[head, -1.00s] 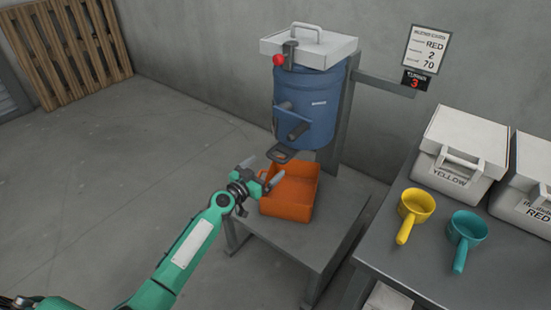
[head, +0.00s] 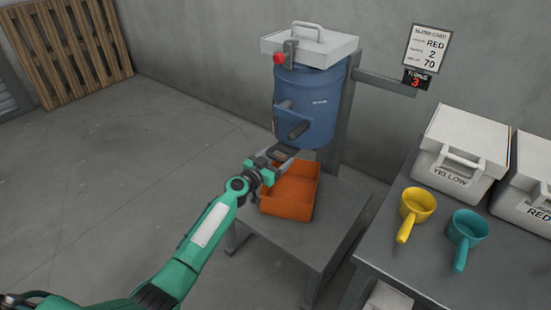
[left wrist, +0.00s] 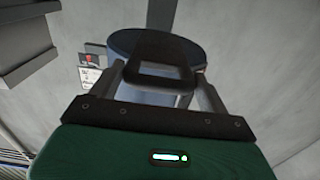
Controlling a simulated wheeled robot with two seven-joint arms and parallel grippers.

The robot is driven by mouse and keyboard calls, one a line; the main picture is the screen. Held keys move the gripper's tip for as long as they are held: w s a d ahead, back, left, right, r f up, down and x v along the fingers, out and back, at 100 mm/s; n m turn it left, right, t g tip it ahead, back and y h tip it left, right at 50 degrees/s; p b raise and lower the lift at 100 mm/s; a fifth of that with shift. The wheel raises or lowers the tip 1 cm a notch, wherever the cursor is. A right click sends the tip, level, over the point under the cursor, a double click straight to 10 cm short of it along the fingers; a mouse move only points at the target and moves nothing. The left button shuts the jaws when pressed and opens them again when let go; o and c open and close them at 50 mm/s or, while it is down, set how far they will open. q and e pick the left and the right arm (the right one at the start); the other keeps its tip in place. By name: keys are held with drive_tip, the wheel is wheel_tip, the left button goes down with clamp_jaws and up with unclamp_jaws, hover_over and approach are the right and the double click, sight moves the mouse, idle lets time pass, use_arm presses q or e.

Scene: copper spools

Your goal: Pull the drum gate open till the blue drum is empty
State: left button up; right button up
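The blue drum (head: 325,100) is mounted on a grey post, with a white lid (head: 310,48) on top. Its dark gate handle (head: 281,153) sticks out below the drum's front; the handle also shows in the left wrist view (left wrist: 160,48). My left gripper (left wrist: 160,82) is open, with one finger on each side of the handle and visible gaps between. In the head view the left gripper (head: 278,166) is just below the drum. An orange bin (head: 287,206) stands beneath on a low grey table. The drum's inside is hidden. My right gripper is not in view.
A red knob (head: 279,59) sits at the lid's front edge. A card (head: 426,48) and a small display reading 3 (head: 415,80) are at the right. The right bench (head: 430,265) holds a yellow scoop (head: 417,205), a teal scoop (head: 467,228) and white boxes (head: 460,150).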

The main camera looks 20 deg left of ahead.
use_arm(q)
drive_tip(key=c, duration=0.3)
drive_tip(key=v, duration=0.5)
drive_tip(key=shift+c, duration=0.2)
drive_tip(key=o, duration=1.3)
